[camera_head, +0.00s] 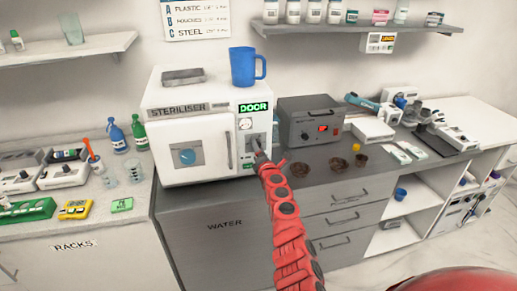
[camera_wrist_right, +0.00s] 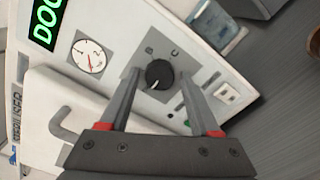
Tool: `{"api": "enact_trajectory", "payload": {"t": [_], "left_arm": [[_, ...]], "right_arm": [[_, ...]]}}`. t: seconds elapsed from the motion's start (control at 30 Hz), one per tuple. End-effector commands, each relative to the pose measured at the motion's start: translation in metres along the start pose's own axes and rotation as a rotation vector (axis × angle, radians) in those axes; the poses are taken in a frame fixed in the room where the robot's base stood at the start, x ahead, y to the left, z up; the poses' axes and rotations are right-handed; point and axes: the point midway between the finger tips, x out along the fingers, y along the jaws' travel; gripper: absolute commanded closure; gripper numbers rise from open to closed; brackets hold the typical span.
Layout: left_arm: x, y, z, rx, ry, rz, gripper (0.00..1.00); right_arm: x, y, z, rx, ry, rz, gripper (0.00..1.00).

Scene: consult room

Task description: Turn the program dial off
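The steriliser (camera_head: 195,130) is a white box on the grey counter, with a control panel on its right side. The black program dial (camera_wrist_right: 159,74) shows in the right wrist view, its white pointer mark toward the lower left. Small letter marks sit above it on a grey plate. My right gripper (camera_wrist_right: 160,80) is open, its two fingers pointing at the panel with one on each side of the dial. I cannot tell whether they touch it. In the head view my right gripper (camera_head: 259,152) reaches the panel and partly covers the dial's area. My left gripper is out of view.
A green DOOR display (camera_head: 253,107) and a gauge (camera_wrist_right: 89,56) are on the panel. A blue mug (camera_head: 243,67) stands on the steriliser. A grey device with a red display (camera_head: 310,120) stands close on the right. Bottles (camera_head: 116,137) stand left.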

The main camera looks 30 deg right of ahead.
Motion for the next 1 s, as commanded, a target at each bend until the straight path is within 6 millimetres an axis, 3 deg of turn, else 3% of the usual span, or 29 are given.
{"api": "enact_trajectory", "payload": {"t": [0.47, 1.0], "left_arm": [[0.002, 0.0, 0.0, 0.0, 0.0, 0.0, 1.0], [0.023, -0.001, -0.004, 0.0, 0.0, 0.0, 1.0]], "right_arm": [[-0.004, -0.001, 0.001, -0.001, -0.002, -0.003, 0.24], [-0.05, 0.0, 0.002, -0.007, -0.001, -0.001, 0.24]]}}
